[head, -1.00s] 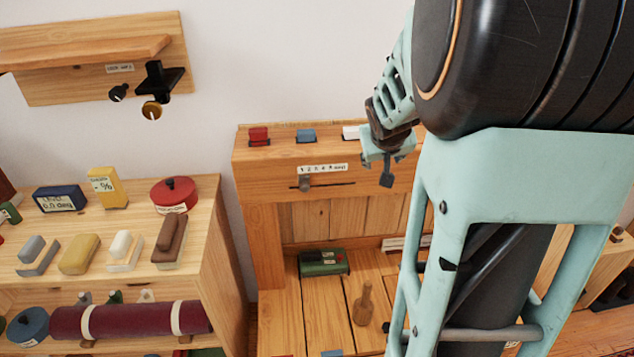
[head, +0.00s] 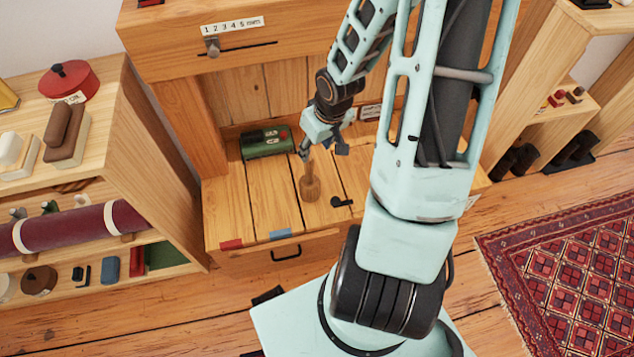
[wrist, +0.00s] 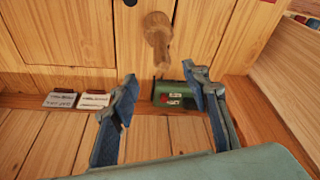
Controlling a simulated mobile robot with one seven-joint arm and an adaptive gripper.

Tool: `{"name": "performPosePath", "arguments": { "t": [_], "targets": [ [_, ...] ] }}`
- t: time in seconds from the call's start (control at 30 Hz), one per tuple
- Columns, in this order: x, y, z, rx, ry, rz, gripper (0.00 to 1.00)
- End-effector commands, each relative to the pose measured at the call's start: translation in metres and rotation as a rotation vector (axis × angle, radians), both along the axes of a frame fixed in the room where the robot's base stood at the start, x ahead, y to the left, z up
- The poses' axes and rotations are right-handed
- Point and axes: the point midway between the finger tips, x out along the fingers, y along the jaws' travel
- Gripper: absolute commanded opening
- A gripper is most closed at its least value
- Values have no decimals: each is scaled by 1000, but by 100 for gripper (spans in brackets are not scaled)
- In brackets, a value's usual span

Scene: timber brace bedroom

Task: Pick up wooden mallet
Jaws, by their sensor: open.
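The wooden mallet (head: 310,187) stands on the plank top of a wooden bench, handle up, in the head view. In the wrist view the mallet (wrist: 157,38) shows at the top centre, beyond the fingertips. My gripper (head: 323,150) is just above and slightly behind the mallet's handle in the head view. In the wrist view my gripper (wrist: 160,78) has its two blue-grey fingers spread wide with nothing between them. I cannot tell whether a finger touches the handle.
A green box (head: 266,142) sits on the bench behind the mallet; a small black object (head: 342,202) lies to its right. The bench's back panel (head: 240,97) and upper ledge rise behind. A shelf unit with a red pot (head: 69,81) stands left.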

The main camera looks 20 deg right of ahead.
Motion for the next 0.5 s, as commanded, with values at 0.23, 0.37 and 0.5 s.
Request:
{"name": "performPosePath", "arguments": {
  "t": [0.23, 0.37, 0.5],
  "targets": [
    [6, 5, -34, 7, 4, 7, 43],
    [11, 5, -50, 6, 3, 5, 43],
    [14, 6, -57, 5, 3, 5, 43]
  ]
}}
